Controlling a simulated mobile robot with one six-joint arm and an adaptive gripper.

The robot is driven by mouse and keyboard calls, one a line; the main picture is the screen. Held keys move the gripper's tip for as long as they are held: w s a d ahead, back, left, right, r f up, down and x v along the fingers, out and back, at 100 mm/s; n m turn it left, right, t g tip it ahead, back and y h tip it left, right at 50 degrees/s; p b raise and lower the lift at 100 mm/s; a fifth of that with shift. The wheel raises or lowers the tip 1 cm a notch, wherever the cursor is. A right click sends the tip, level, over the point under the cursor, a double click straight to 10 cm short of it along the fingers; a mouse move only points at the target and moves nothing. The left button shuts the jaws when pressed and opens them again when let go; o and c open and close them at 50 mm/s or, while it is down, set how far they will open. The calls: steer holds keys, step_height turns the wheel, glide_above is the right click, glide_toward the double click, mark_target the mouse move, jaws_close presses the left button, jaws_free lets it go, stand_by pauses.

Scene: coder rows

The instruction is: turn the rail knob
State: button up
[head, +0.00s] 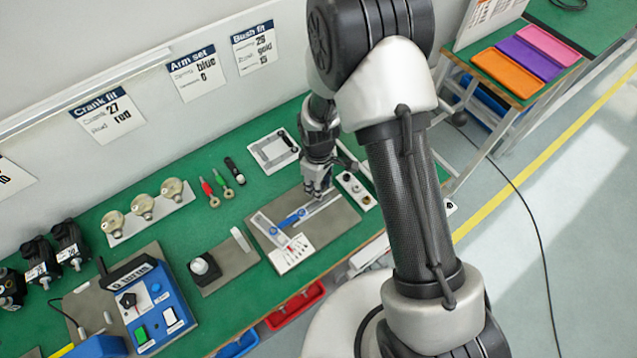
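A grey-brown plate (345,212) on the green bench carries a pale rail (316,207), a blue arm-shaped part (289,219) and a white scale card with red marks (292,254). My gripper (319,192) points down over the upper right part of this plate, at the rail. Whether it touches anything there is too small to tell. I cannot make out a rail knob for certain; the gripper may hide it. The fingers are small and dark, and their opening does not show clearly.
Left of the plate stands a block with a black-and-white knob (205,268). A blue control box (150,303) is farther left. A white frame (273,151) and a white strip with round parts (356,190) flank my gripper. Red bins (295,305) sit below the bench edge.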

steer(key=shift+n, duration=0.6)
steer(key=o, duration=1.1)
step_height(320, 180, up, 12)
stand_by(0.4)
